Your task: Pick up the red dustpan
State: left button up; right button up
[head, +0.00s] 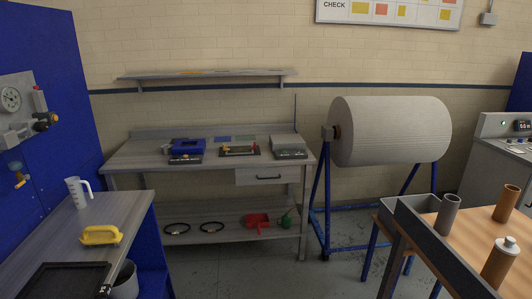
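The red dustpan (256,220) lies on the lower shelf of the grey workbench at the back, toward the shelf's right end. It sits beside a small dark green object (287,218), which looks like a watering can or similar. The dustpan is small in the view, so its exact handle direction is hard to tell. Neither of my grippers shows in the head view.
The workbench (120,158) has a drawer and several items on top. Two black rings (212,227) share its lower shelf (232,236). A large fabric roll (395,130) on a blue stand is to the right. Side tables flank open grey floor (225,275) in front.

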aim_at(260, 221)
jog(key=i, duration=1.8)
